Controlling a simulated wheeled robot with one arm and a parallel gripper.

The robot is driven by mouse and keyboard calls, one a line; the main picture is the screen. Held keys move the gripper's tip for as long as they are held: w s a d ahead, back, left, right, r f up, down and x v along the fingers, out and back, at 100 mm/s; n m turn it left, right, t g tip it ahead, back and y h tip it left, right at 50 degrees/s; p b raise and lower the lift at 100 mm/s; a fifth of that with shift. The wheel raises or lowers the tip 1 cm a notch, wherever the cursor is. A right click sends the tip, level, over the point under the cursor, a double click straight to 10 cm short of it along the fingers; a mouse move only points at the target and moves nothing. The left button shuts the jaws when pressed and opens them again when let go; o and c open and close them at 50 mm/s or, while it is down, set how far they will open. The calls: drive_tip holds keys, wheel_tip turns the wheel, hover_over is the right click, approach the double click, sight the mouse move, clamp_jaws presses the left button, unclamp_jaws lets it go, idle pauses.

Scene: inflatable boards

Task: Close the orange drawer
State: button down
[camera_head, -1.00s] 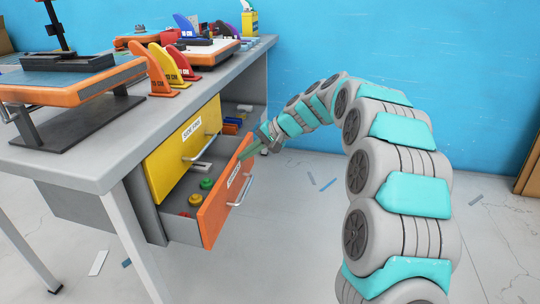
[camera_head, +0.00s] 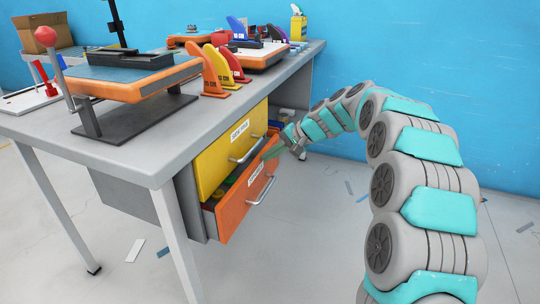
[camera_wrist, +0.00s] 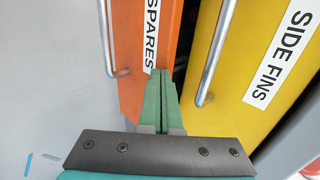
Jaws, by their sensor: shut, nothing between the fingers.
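The orange drawer (camera_head: 232,214), labelled "SPARES", is the lower drawer under the grey workbench and stands partly open, with a narrow gap above its front. Its metal handle (camera_head: 262,190) faces outward. In the wrist view the orange front (camera_wrist: 128,92) is on the left of the yellow drawer. My gripper (camera_head: 280,150) is at the far upper end of the orange front. In the wrist view its green fingers (camera_wrist: 160,75) are together, with tips at or very near the orange front beside the label. Whether they touch cannot be told for certain.
The yellow "SIDE FINS" drawer (camera_head: 225,160) sits above the orange one, its handle (camera_head: 248,148) sticking out. The workbench top (camera_head: 190,125) carries fins and an orange press (camera_head: 135,80). A bench leg (camera_head: 178,230) stands at left. Floor right of the drawer is clear except for scraps.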

drive_tip(key=shift+s+d, duration=0.15)
drive_tip(key=shift+d, duration=0.4)
drive_tip(key=d+f+b+v, duration=0.1)
drive_tip(key=b+v, duration=0.1)
drive_tip(key=v, duration=1)
drive_tip(key=m+t+y+b, duration=0.3)
drive_tip(key=m+y+b, duration=0.45)
drive_tip(key=m, duration=1.05)
approach(254, 168)
drive_tip(key=shift+y, duration=0.35)
drive_tip(key=x, duration=0.6)
drive_tip(key=shift+w+a+f, duration=0.2)
drive_tip(key=shift+a+f, duration=0.1)
drive_tip(key=shift+a, duration=0.05)
